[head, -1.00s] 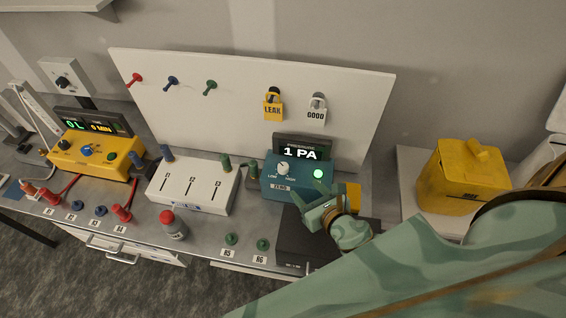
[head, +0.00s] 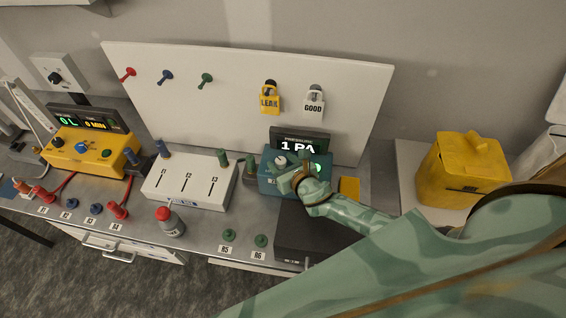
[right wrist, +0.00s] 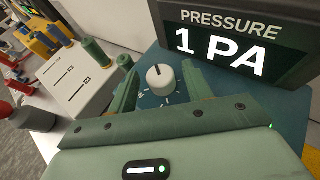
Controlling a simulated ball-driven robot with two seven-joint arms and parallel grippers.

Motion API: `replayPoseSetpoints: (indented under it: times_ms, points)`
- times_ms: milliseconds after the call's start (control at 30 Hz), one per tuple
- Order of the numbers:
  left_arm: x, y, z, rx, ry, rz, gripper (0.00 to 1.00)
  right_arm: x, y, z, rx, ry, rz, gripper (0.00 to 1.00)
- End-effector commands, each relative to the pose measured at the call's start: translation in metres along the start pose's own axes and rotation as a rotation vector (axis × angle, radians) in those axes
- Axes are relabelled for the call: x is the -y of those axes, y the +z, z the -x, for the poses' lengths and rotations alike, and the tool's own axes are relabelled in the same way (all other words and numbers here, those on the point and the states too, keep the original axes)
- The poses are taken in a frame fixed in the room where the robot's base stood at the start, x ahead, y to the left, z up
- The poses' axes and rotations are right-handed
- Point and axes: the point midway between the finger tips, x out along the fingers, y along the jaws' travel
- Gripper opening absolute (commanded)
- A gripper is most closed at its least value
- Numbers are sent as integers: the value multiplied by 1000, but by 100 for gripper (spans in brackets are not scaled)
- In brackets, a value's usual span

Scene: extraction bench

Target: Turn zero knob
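The zero knob is a white dial (head: 281,161) on top of the teal pressure box (head: 268,185). The box's screen (head: 299,145) reads 1 PA. My right gripper (head: 290,170) is over the box, its hand covering much of the top and part of the label. In the right wrist view the white knob (right wrist: 160,78) shows between the two green fingers of my right gripper (right wrist: 160,85), which are open with a gap on each side. I cannot tell how far the fingertips are above the box. My left gripper is not in view.
A white box with three slots (head: 190,183) stands to the left. A dark box (head: 300,238) lies in front. A yellow bin (head: 463,170) is at the right. The white backboard (head: 230,90) behind holds the LEAK (head: 270,102) and GOOD (head: 313,105) tags.

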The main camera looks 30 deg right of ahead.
Motion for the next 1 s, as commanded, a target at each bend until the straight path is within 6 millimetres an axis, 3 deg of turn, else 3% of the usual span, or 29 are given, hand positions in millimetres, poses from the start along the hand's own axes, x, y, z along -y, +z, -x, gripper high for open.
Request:
replayPoseSetpoints:
  times_ms: [33,133,367,633,967,1000]
  points:
    - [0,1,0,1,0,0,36,0,0,0,0,0,0,36]
    - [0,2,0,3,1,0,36,0,0,0,0,0,0,8]
    - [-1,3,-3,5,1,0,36,3,0,-1,4,56,29,7]
    - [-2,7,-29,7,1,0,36,6,-2,-3,4,299,127,7]
    - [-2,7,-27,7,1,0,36,5,1,0,1,324,133,8]
    - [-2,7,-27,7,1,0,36,5,1,-1,1,324,133,41]
